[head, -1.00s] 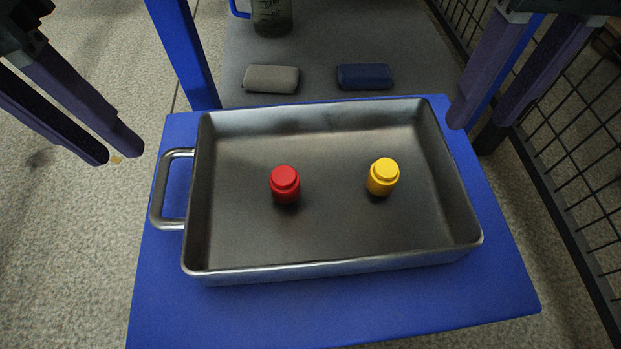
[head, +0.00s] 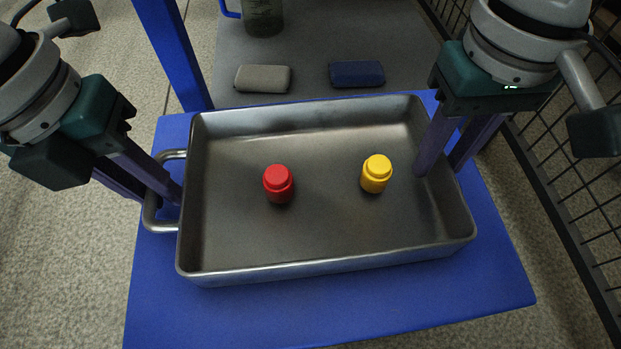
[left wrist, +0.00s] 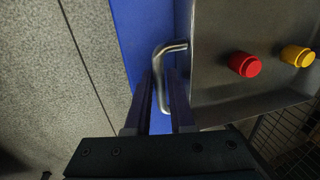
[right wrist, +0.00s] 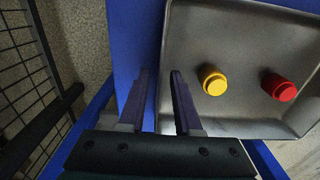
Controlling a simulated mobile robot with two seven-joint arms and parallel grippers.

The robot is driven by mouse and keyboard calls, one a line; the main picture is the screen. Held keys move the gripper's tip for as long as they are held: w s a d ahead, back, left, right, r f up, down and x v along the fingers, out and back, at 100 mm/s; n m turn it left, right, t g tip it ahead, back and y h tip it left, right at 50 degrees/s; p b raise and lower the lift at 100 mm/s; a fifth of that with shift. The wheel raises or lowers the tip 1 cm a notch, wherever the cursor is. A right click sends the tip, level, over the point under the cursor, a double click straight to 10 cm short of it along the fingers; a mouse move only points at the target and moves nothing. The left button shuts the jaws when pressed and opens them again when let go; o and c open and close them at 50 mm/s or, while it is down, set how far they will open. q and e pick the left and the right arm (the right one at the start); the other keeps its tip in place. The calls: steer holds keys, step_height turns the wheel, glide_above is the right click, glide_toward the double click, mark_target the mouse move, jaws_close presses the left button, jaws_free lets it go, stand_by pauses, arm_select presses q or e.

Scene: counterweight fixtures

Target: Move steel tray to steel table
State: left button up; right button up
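The steel tray (head: 330,265) lies flat on a blue table (head: 330,315), with a looped handle (head: 150,217) on its left side. A red cylinder (head: 278,185) and a yellow cylinder (head: 376,175) stand upright inside it. My left gripper (head: 160,198) is at the handle; in the left wrist view its open fingers (left wrist: 160,78) lie on either side of the handle bar (left wrist: 163,92). My right gripper (head: 438,168) is open astride the tray's right wall; in the right wrist view one finger is inside the tray and one outside. Contact is unclear.
Behind the blue table is a grey surface (head: 310,55) with a grey block (head: 262,79), a dark blue block (head: 357,74) and a dark jug (head: 263,18). A blue post (head: 177,50) rises at the back left. A black wire mesh (head: 560,170) runs along the right.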

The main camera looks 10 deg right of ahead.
arm_select(q)
jaws_close()
arm_select(e)
steer(key=shift+c, duration=1.4)
jaws_close()
